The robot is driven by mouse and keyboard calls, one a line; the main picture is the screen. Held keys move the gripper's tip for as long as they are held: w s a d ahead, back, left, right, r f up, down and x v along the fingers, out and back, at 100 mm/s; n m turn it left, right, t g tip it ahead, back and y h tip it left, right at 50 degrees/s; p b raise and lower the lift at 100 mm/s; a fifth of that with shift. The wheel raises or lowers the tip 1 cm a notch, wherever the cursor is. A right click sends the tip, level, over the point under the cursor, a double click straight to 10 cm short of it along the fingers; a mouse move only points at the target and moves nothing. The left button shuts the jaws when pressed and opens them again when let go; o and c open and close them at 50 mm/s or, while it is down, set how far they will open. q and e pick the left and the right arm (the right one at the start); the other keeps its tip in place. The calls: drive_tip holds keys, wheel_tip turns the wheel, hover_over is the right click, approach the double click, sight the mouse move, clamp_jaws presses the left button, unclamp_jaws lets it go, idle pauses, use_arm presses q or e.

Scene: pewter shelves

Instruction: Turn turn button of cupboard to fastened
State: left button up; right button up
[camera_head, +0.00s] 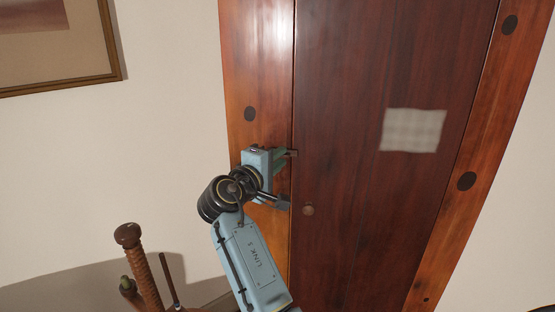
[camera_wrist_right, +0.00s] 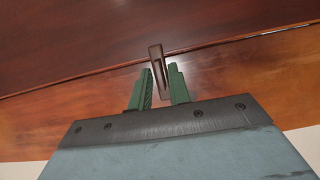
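The cupboard has a dark red-brown door (camera_head: 350,100) beside a lighter orange-brown frame post (camera_head: 255,60). The turn button (camera_wrist_right: 157,60) is a small brown bar in the right wrist view, lying across the seam between post and door. Its tip (camera_head: 293,153) shows in the head view. My right gripper (camera_head: 284,153) is at the post. In the right wrist view, its green fingers (camera_wrist_right: 160,85) stand apart on either side of the bar, with a narrow gap visible on the left side. The fingers hide part of the button in the head view. My left gripper is out of view.
A small round knob (camera_head: 307,210) is on the door below the gripper. A pale patch (camera_head: 412,130) is on the door's right part. A wooden stand with pegs (camera_head: 147,265) is at the lower left. A framed picture (camera_head: 60,45) hangs on the wall.

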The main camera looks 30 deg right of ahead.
drive_tip(key=shift+o, duration=0.8)
drive_tip(key=v, duration=0.7)
drive_tip(key=shift+s+a, duration=0.15)
drive_tip(key=shift+a, duration=0.1)
